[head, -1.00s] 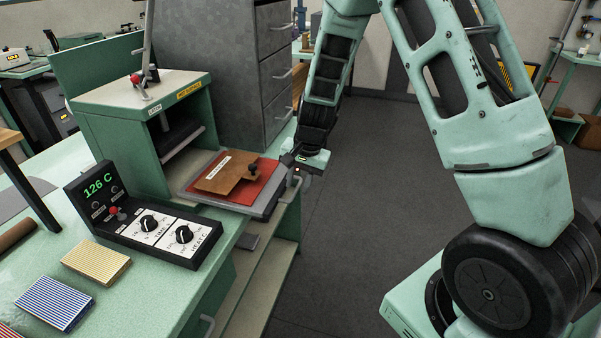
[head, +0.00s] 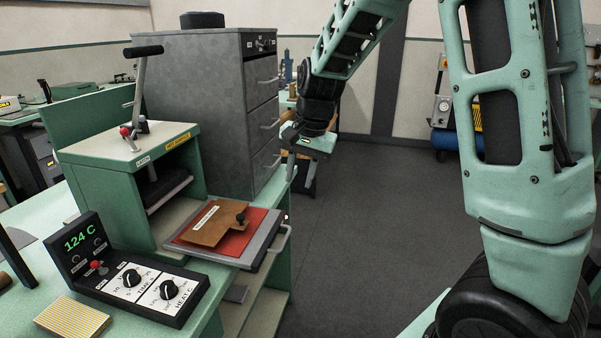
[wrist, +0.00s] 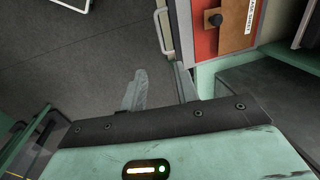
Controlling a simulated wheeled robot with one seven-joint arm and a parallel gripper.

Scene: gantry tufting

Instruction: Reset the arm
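My gripper (head: 301,176) hangs fingers-down in the head view, just right of the grey cabinet and beyond the pulled-out press tray. In the wrist view its two fingers (wrist: 160,92) stand apart with only grey floor between them. It is empty and clear of the tray handle (head: 278,246). My arm rises from the right side of the head view and bends over to the gripper.
The green press (head: 128,165) has its tray (head: 262,250) slid out, with a brown labelled, black-knobbed plate (head: 214,224) on a red pad (head: 236,244). A control box (head: 85,264) reads 124 C. A grey drawer cabinet (head: 190,95) stands behind. Open floor lies right.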

